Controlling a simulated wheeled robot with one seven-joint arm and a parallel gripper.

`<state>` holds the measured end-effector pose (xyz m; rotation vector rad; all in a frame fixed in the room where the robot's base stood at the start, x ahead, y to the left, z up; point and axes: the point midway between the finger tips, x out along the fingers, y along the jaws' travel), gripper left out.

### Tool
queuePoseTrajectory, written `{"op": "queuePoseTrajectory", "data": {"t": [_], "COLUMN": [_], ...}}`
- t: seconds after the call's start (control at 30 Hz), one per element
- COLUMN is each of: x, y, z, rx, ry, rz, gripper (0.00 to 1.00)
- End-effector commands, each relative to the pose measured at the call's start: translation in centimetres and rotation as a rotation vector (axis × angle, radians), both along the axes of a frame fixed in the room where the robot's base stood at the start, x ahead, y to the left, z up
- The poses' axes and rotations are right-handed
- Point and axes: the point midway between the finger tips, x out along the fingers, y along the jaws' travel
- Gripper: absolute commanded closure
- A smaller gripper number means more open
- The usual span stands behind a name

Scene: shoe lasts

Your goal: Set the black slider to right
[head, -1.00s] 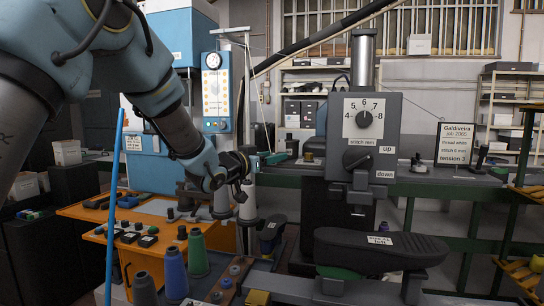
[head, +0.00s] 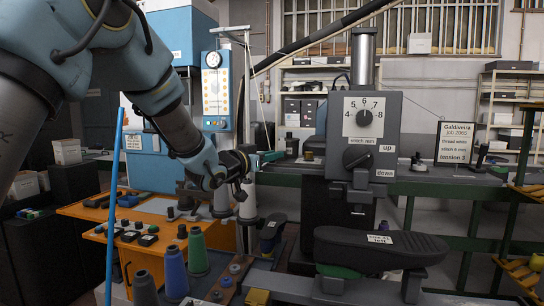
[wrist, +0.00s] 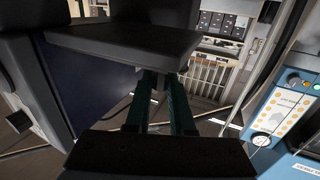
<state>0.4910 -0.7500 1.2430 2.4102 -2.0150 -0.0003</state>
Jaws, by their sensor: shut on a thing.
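My gripper (head: 274,156) is left of the grey machine head in the head view, pointing right. In the wrist view its green fingers (wrist: 162,98) are close together, and their tips meet a dark block. I take this block to be the black slider (wrist: 122,42). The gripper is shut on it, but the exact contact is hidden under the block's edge. In the head view the slider is too small and dark to pick out clearly.
The machine head (head: 388,112) has a numbered dial and a knob. Below it are a black shoe last (head: 400,251) and a smaller dark last (head: 272,236). Thread cones (head: 175,272) stand at front left beside an orange bench (head: 160,247). A blue gauge panel (head: 217,88) stands behind my arm.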

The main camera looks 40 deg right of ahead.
Motion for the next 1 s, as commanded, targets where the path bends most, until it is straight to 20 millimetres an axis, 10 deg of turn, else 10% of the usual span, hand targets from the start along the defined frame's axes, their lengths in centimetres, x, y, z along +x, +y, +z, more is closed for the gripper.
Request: {"op": "queuePoseTrajectory", "data": {"t": [0.7, 1.0], "x": [-0.1, -4.9], "y": [-0.1, -3.2], "z": [0.0, -0.4], "rx": [-0.001, -0.007], "ry": [0.0, -0.003], "rz": [0.0, -0.003], "gripper": [1.0, 1.0]}}
